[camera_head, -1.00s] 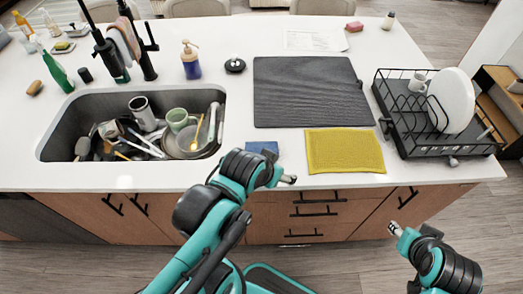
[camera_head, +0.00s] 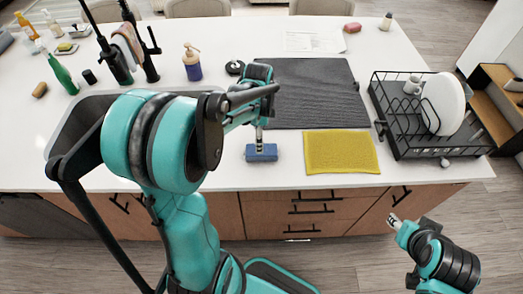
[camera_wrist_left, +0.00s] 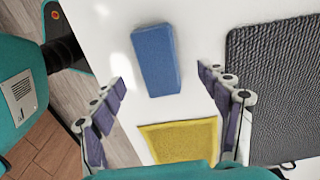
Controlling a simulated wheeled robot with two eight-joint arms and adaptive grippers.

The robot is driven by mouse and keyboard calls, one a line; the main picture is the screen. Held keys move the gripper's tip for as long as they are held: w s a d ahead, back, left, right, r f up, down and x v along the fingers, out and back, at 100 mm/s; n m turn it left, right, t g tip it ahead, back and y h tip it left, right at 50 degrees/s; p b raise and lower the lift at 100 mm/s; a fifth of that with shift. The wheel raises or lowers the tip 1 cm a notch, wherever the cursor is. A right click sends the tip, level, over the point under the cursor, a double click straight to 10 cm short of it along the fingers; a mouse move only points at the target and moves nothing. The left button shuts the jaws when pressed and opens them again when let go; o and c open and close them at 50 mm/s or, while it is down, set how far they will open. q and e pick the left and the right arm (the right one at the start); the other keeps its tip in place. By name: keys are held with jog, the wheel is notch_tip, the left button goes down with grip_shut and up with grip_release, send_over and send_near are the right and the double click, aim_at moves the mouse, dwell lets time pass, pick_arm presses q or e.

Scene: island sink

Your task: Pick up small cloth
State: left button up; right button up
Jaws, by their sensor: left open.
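A flat yellow cloth (camera_head: 340,153) lies on the white counter near its front edge; it also shows in the left wrist view (camera_wrist_left: 180,141). A small blue block-shaped piece (camera_head: 262,154), either a folded cloth or a sponge, lies just left of it and shows in the left wrist view (camera_wrist_left: 156,60). My left gripper (camera_head: 259,137) is over the blue piece, pointing down. In the left wrist view its fingers (camera_wrist_left: 161,76) are apart and empty, with the blue piece between and beyond the tips. My right gripper (camera_head: 395,222) is in front of the counter, away from both; its jaws are too small to read.
A dark grey mat (camera_head: 305,95) lies behind the yellow cloth. A black dish rack (camera_head: 400,140) with a white plate (camera_head: 443,103) stands at right. A soap bottle (camera_head: 192,63) stands behind the sink (camera_head: 75,110), which my left arm mostly covers.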

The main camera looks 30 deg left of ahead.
pick_arm(q)
jog(key=f, duration=0.2)
jog(key=f+b, duration=0.1)
jog(key=f, duration=0.2)
jog(key=d+f+b, duration=0.1)
jog(key=f, duration=0.1)
jog(key=shift+w+f, duration=0.1)
jog(key=shift+f, duration=0.05)
jog(key=c, duration=1.3)
jog(key=shift+c, duration=0.2)
jog(key=shift+r, duration=0.65)
notch_tip(320, 180, up, 3)
jog(key=shift+f+p, duration=0.1)
jog(key=shift+p, duration=0.5)
jog(key=d+r+p, duration=0.2)
jog(key=d+r, duration=0.5)
jog(key=d, duration=0.4)
jog(key=shift+d+p, duration=0.3)
